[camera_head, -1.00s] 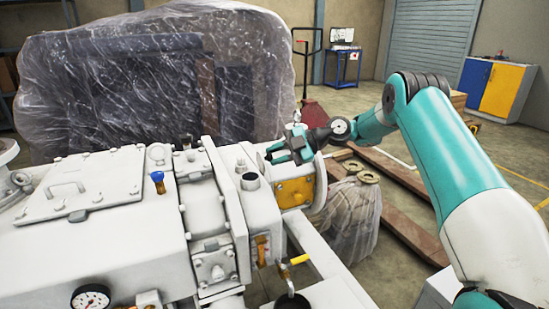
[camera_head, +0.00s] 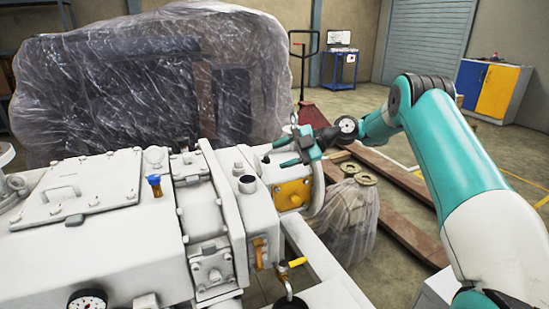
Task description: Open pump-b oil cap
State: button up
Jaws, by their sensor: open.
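A large white pump (camera_head: 110,245) fills the left and middle foreground. No label tells whether it is pump-b.
A blue-topped fitting (camera_head: 154,185) and a pressure gauge (camera_head: 87,301) are on the pump. A yellow-handled valve (camera_head: 292,263) sticks out at its front right. A plastic-wrapped machine (camera_head: 150,80) stands behind. A wrapped bundle (camera_head: 350,210) and wooden beams (camera_head: 408,235) lie right of the pump.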

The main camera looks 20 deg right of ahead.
jog(key=p+v, duration=0.4)
jog(key=p, duration=0.5)
jog(key=shift+d+r, duration=0.1)
jog(key=shift+r, duration=0.1)
jog(key=shift+s, duration=0.1)
jog(key=shift+f, duration=0.1)
